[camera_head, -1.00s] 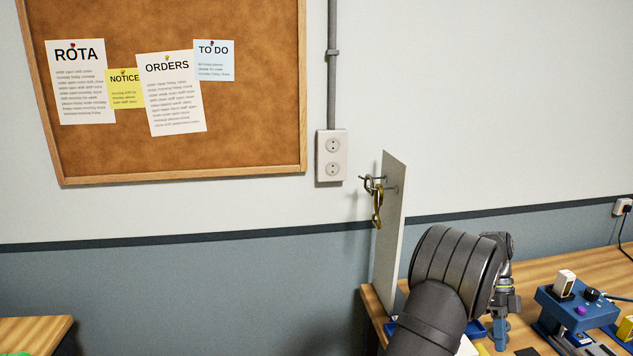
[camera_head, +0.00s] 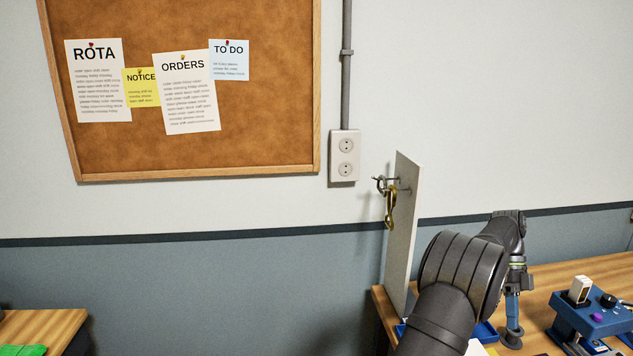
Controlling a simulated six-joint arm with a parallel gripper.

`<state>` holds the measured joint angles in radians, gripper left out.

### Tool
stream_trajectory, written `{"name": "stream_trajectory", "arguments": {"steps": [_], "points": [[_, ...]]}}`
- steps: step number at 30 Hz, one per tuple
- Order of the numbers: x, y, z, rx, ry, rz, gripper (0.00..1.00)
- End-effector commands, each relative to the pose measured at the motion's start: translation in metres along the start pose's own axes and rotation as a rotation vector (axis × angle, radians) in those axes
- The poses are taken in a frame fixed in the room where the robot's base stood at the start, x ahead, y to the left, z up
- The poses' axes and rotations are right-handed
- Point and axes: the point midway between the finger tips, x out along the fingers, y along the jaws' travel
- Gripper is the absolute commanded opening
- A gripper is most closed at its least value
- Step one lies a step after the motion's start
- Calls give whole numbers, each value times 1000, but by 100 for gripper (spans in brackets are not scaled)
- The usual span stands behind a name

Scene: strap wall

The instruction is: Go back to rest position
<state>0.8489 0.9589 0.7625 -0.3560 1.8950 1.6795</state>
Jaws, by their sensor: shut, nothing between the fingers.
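My gripper (camera_head: 512,335) points down above the wooden bench, at the right of the head view, partly behind my own dark arm. It looks shut, with nothing in it. A white upright panel (camera_head: 403,235) stands at the bench's left end, to the left of my arm. A yellowish strap or clip (camera_head: 391,208) hangs from a metal hook (camera_head: 381,185) on the panel, clear of my gripper. The lower part of the panel's right side is hidden by my arm.
A blue device (camera_head: 590,310) with knobs stands right of my gripper on the bench (camera_head: 545,280). Blue trays (camera_head: 484,332) lie partly behind my arm. A second table (camera_head: 45,325) with a green item is at lower left. The wall has a corkboard (camera_head: 240,120) and a socket (camera_head: 345,157).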

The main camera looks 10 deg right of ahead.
Motion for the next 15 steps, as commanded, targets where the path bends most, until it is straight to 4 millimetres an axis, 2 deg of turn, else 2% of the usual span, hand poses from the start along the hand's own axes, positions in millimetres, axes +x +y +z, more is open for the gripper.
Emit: {"name": "stream_trajectory", "arguments": {"steps": [8,12,15], "points": [[52,0,-1,0,0,4,0],[66,10,-1,-4,1,-2,0],[67,7,-2,-102,33,-68,0]]}}
